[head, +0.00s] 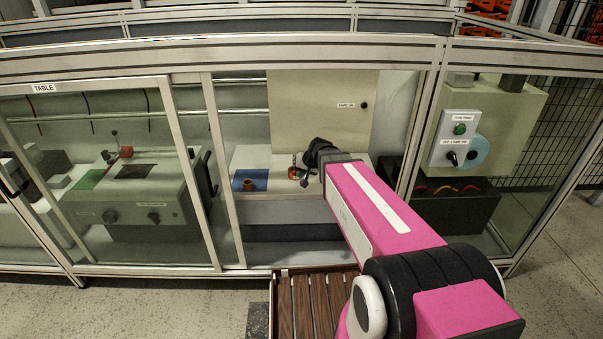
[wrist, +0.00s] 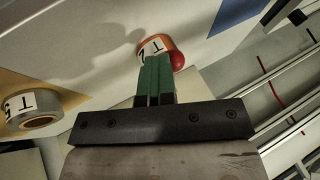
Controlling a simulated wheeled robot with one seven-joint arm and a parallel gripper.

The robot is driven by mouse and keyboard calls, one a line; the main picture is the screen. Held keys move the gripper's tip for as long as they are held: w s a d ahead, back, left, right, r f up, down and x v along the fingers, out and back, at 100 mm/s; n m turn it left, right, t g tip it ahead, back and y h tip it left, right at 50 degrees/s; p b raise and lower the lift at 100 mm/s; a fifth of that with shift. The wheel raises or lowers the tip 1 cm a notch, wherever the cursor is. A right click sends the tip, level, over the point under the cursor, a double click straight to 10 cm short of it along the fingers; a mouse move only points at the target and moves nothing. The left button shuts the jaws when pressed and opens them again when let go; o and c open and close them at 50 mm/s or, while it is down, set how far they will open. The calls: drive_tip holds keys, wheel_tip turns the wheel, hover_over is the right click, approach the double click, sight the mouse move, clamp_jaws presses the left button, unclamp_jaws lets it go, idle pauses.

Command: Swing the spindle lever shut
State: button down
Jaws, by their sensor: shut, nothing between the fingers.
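In the wrist view my gripper (wrist: 158,75) is shut and empty, its green fingers side by side. Just past the fingertips is an orange round part (wrist: 152,46) with a white label, partly hidden by the fingers. A red ball (wrist: 177,61) sits at its right side, close to the fingertips; I cannot tell whether they touch. This looks like the lever's knob, but the lever arm itself is not clear. In the head view my arm reaches through the enclosure opening, and a small orange-red part (head: 293,173) shows beside the dark wrist.
A grey labelled cylinder (wrist: 34,110) stands on a yellow patch. A copper-coloured cylinder (head: 248,184) stands on a blue patch (head: 260,176). Enclosure posts (head: 222,170) frame the opening; a machine (head: 130,195) sits behind glass at left. A control box (head: 458,140) is at right.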

drive_tip(key=shift+s+a, duration=0.15)
drive_tip(key=shift+a, duration=0.15)
drive_tip(key=shift+s+r, duration=0.15)
drive_tip(key=shift+r, duration=0.1)
drive_tip(key=v, duration=0.9)
drive_tip(key=shift+s+a+r, duration=0.15)
drive_tip(key=shift+s+a, duration=0.1)
drive_tip(key=shift+s, duration=0.15)
drive_tip(key=s+d+f+g+h, duration=0.4)
drive_tip(key=s+d+f+g, duration=0.1)
drive_tip(key=s+d+f, duration=0.6)
wheel_tip(320, 180, down, 3)
drive_tip(key=shift+r+h, duration=0.15)
drive_tip(key=shift+h, duration=0.15)
drive_tip(key=shift+d, duration=0.1)
